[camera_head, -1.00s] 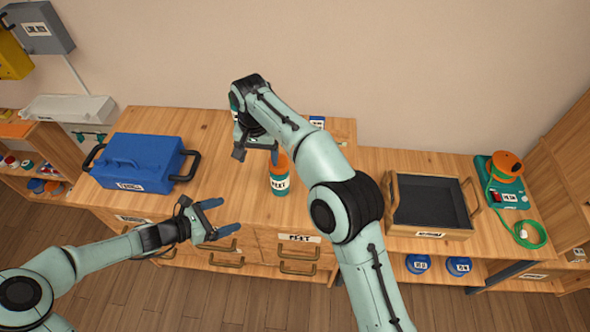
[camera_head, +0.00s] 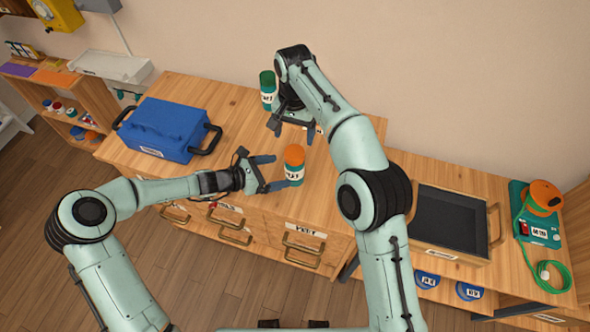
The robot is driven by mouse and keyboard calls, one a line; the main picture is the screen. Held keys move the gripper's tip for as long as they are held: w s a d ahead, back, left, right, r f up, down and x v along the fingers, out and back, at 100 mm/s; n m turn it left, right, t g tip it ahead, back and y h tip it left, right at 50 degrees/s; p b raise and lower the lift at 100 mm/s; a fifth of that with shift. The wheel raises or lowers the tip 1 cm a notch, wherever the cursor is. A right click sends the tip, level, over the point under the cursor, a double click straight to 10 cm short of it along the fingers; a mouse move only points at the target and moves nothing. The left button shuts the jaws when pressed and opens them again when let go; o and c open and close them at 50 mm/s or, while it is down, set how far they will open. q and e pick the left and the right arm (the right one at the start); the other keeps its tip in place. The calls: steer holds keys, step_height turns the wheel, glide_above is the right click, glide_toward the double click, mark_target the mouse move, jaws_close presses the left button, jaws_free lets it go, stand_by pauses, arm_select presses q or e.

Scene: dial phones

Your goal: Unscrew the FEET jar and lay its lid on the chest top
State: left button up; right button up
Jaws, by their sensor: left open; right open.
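The jar with an orange lid (camera_head: 294,153) and a teal body stands upright near the front of the chest top (camera_head: 235,110). Its white label is too small to read surely. The lid is on the jar. My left gripper (camera_head: 276,172) is open just left of this jar, one finger behind and one in front, with the tips close to its side; I cannot tell whether they touch. My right gripper (camera_head: 292,131) is open and empty, behind the orange-lidded jar. A second jar with a green lid (camera_head: 267,78) stands upright farther back, left of my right gripper.
A blue toolbox (camera_head: 165,128) with black handles sits on the left of the chest top. A dark-lined wooden tray (camera_head: 450,222) and a teal device with an orange top (camera_head: 540,205) are at the right. Labelled drawers (camera_head: 305,240) are in the chest front. Bare wood lies between toolbox and jars.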

mark_target(295, 152)
arm_select(q)
steer(key=x, duration=0.7)
steer(key=shift+w+d+f, duration=0.1)
jaws_close()
arm_select(e)
steer(key=m, duration=0.3)
steer(key=shift+m, duration=0.3)
steer(key=m, duration=0.4)
steer(key=shift+f, duration=0.1)
steer(key=m, duration=1)
steer(key=shift+f, duration=3.9)
